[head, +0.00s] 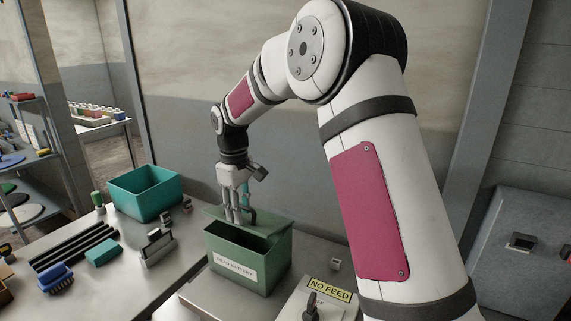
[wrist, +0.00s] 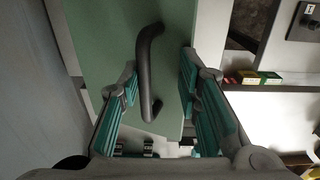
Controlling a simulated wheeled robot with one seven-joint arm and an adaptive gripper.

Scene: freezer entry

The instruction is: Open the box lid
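The green box (head: 234,267), labelled as a battery box, stands on the grey metal table. Its green lid (head: 217,213) sits at the top, and a dark gap shows between it and the box's front wall, so the lid looks partly raised. My gripper (head: 236,218) points down at the lid. In the wrist view the lid (wrist: 108,38) carries a dark bar handle (wrist: 144,75). The handle lies between the teal-padded fingers of my gripper (wrist: 160,80), nearer the left finger, with a clear gap on the right. The fingers are apart.
A teal bin (head: 146,196) stands to the left, with black rods (head: 75,247), a blue brush (head: 55,277) and a teal block (head: 103,252) nearby. A switch panel with a yellow "NO FEED" sign (head: 330,289) is right of the box. A wall stands behind.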

